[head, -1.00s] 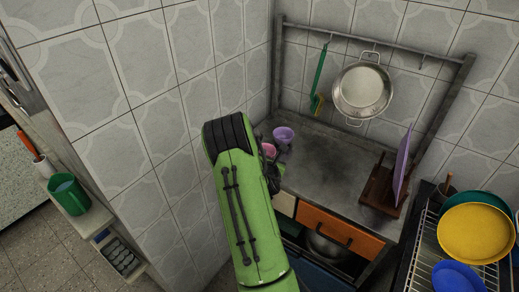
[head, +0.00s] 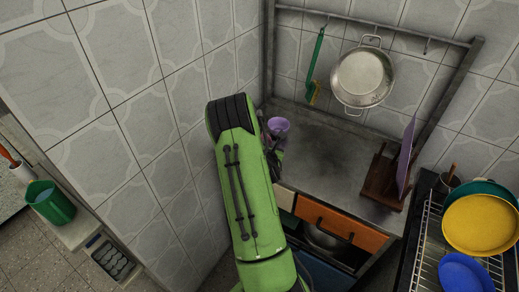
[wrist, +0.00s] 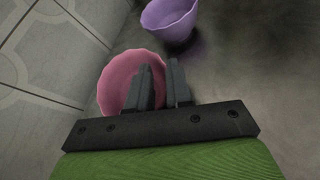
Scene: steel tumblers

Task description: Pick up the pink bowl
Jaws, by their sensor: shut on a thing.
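The pink bowl (wrist: 118,80) is at the left of my gripper (wrist: 164,82) in the wrist view. My gripper is shut on the bowl's right wall, with one dark finger in front of the bowl's inside and the other by its outer edge. In the head view my gripper (head: 276,160) is partly hidden behind my green arm, and I cannot make out the pink bowl there. I cannot tell whether the bowl is clear of the counter.
A purple bowl (wrist: 170,18) stands on the grey counter (head: 330,160) just beyond the pink bowl. The tiled wall (wrist: 50,70) is close on the left. A wooden rack (head: 384,182) holds a purple plate (head: 406,155) at right. The counter's middle is clear.

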